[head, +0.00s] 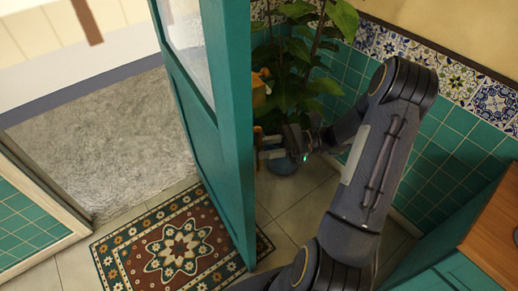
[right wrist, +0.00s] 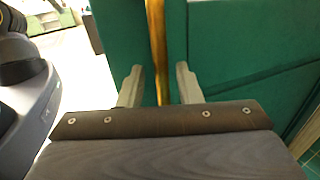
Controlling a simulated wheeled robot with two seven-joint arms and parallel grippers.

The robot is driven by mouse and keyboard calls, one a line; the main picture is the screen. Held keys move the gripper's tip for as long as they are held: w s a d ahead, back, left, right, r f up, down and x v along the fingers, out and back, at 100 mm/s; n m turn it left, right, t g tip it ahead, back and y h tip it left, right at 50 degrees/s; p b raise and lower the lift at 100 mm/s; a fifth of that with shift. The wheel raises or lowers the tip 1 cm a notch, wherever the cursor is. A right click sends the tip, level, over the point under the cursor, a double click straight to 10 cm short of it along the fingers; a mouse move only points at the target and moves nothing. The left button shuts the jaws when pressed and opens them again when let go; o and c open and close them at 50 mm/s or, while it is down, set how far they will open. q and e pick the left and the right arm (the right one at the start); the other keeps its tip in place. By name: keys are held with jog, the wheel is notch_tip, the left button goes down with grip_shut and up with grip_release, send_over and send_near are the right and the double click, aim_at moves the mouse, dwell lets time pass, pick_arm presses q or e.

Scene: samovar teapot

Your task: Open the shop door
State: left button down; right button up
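The shop door (head: 190,115) is a teal panel with a glass pane in its upper part. It stands swung open, with the doorway clear on its left. A brass handle (head: 260,90) shows on the door's right side, partly in front of plant leaves. My right gripper (head: 270,150) is at that side, below the visible part of the handle. In the right wrist view, its fingers (right wrist: 158,84) are apart, one on each side of the upright brass bar (right wrist: 157,40); narrow gaps show beside the bar. My left gripper is not in view.
A potted leafy plant (head: 295,75) stands behind my right arm, by the tiled wall (head: 440,140). A patterned mat (head: 180,245) lies at the threshold. Grey paving (head: 105,140) outside is clear. A teal counter with a wooden top (head: 495,235) is at the lower right.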

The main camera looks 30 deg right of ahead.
jog(key=v, duration=0.5)
jog(key=shift+d+b, duration=0.25)
jog(key=shift+b, duration=0.1)
